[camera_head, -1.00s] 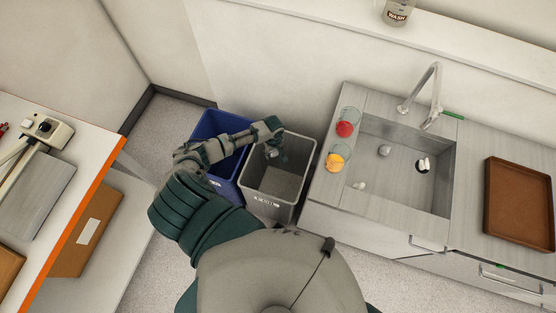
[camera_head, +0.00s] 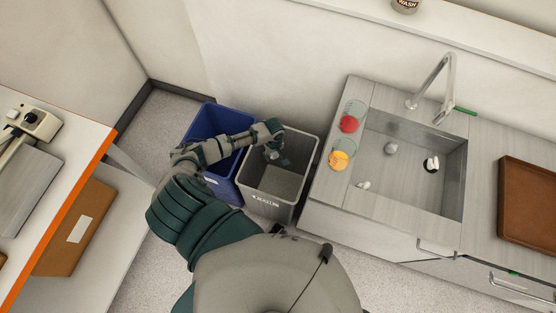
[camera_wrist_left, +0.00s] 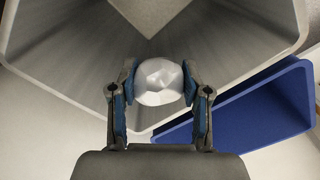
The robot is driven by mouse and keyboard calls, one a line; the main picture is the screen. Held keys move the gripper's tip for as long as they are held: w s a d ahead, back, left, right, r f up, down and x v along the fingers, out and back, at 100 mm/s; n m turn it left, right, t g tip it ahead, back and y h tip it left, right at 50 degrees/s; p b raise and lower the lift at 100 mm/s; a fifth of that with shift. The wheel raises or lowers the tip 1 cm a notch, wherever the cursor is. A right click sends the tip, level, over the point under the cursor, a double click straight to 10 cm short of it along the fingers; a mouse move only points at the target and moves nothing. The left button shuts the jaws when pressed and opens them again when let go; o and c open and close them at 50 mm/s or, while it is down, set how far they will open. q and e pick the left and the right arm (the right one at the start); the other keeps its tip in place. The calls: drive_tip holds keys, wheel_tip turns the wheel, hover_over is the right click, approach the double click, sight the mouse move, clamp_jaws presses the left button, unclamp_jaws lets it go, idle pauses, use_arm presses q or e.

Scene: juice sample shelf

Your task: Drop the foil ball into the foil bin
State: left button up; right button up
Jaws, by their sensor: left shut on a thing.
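The foil ball (camera_wrist_left: 159,82) is a crumpled, pale silver-white lump in the left wrist view. My left gripper (camera_wrist_left: 160,85) is shut on it, with one blue-padded finger on each side. In the head view my left gripper (camera_head: 274,154) hangs over the opening of the grey bin (camera_head: 309,158), and the ball is too small to make out there. The grey bin has white lettering on its front that I cannot read surely. In the wrist view the grey bin's wall (camera_wrist_left: 60,60) spreads behind the ball. My right gripper is not in view.
A blue bin (camera_head: 208,112) stands directly left of the grey one. A counter with a sink (camera_head: 408,160) is on the right, holding a red item (camera_head: 349,124) and an orange item (camera_head: 338,160) in clear dishes. A brown tray (camera_head: 530,205) lies further right. An orange-edged table (camera_head: 75,195) is at left.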

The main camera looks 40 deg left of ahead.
use_arm(q)
drive_tip(key=shift+d+r, duration=0.15)
drive_tip(key=shift+d, duration=0.15)
drive_tip(key=o, duration=1)
drive_tip(key=shift+d+r, duration=0.1)
drive_tip(key=shift+d, duration=0.15)
drive_tip(key=shift+a, duration=0.1)
drive_tip(key=shift+a, duration=0.15)
drive_tip(key=shift+a+r, duration=0.1)
drive_tip(key=shift+r, duration=0.15)
drive_tip(key=r, duration=1.1)
drive_tip(key=shift+w+d+r, duration=0.1)
drive_tip(key=shift+d+r, duration=0.05)
drive_tip(key=shift+d, duration=0.1)
